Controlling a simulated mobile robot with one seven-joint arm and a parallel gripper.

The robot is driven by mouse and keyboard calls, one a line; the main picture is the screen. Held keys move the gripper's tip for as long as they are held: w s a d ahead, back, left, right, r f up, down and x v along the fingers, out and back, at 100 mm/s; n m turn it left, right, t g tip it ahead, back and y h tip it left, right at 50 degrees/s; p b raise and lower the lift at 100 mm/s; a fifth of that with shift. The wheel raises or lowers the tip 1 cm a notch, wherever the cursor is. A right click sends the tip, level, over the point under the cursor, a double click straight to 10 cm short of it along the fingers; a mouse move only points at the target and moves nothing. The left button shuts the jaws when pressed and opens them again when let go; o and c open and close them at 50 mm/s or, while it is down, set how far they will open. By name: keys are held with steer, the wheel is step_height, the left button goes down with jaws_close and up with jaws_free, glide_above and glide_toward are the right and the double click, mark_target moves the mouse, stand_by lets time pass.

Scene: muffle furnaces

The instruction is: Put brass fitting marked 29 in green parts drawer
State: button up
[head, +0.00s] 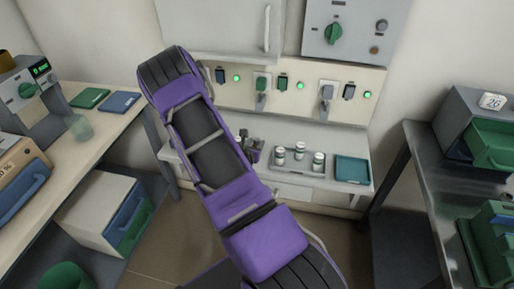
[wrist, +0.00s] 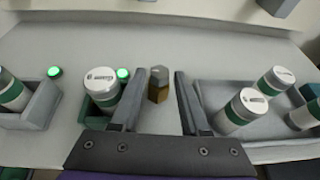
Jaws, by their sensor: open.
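A small fitting with a grey hexagonal top and a brass-brown lower part (wrist: 158,92) stands on the pale bench in the wrist view. No number on it is legible. My gripper (wrist: 160,78) is open, with one finger on each side of the fitting and visible gaps to both. In the head view my gripper (head: 251,150) is over the back bench, largely behind my arm, and the fitting cannot be made out. A green drawer (head: 492,143) sticks out of a grey cabinet at the right. Another green drawer front (head: 133,232) shows in the low white cabinet at left.
White jars with green bands stand close by: one in a green holder (wrist: 93,121) left of the fingers, several in a grey tray (wrist: 268,128) at right. A teal tray (head: 352,169) lies farther right. Side benches flank the floor space.

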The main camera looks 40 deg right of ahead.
steer(key=shift+x, duration=1.45)
jaws_close()
